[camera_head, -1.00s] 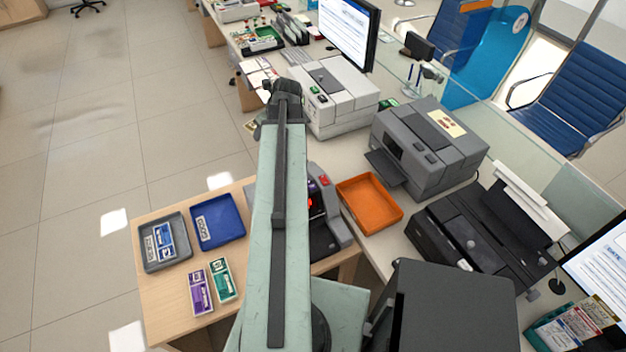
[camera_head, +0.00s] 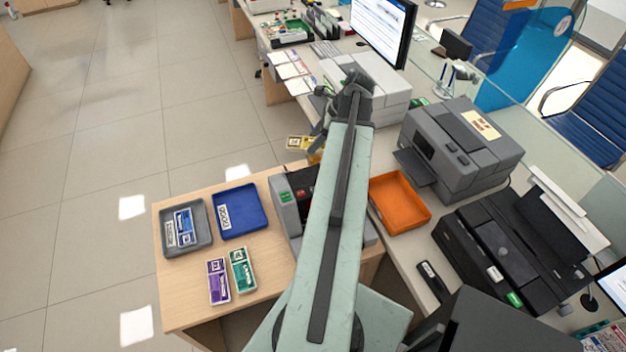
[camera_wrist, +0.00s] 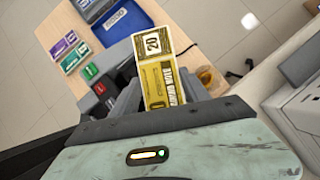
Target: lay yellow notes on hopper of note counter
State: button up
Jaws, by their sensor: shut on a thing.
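My gripper (camera_head: 320,128) is shut on the yellow notes (camera_head: 298,142), beyond the far edge of the wooden desk. In the wrist view the notes (camera_wrist: 155,62) stick out from between the jaws, with a "20" on their face. The note counter (camera_head: 284,208) is a grey machine with green and red buttons on the desk, partly hidden behind my arm. In the wrist view part of the counter (camera_wrist: 92,90) shows left of the notes, partly covered by the gripper. Its hopper cannot be made out clearly.
A blue tray (camera_head: 255,222) and a grey tray (camera_head: 205,235) with blue notes lie on the desk (camera_head: 180,300). Purple notes (camera_head: 218,282) and green notes (camera_head: 243,270) lie in front. An orange tray (camera_head: 423,222) and grey machine (camera_head: 455,150) stand right. A small amber object (camera_wrist: 210,78) is near the gripper.

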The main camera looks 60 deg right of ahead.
aim_at(309, 179)
jog(key=n, duration=0.1)
jog(key=a+f+n+y, duration=0.1)
jog(key=n, duration=0.1)
jog(key=a+n+g+b, duration=0.1)
jog(key=shift+s+f+y, duration=0.35)
jog(key=shift+s+y, duration=0.05)
jog(key=shift+s+a+n+g, duration=0.2)
jog(key=shift+a+n+g, duration=0.15)
jog(key=shift+n, duration=0.45)
notch_tip(309, 179, down, 10)
jog(key=b, duration=1)
jog(key=shift+f, duration=0.2)
jog(key=shift+r, duration=0.2)
jog(key=shift+f, duration=0.1)
jog(key=o, duration=1.5)
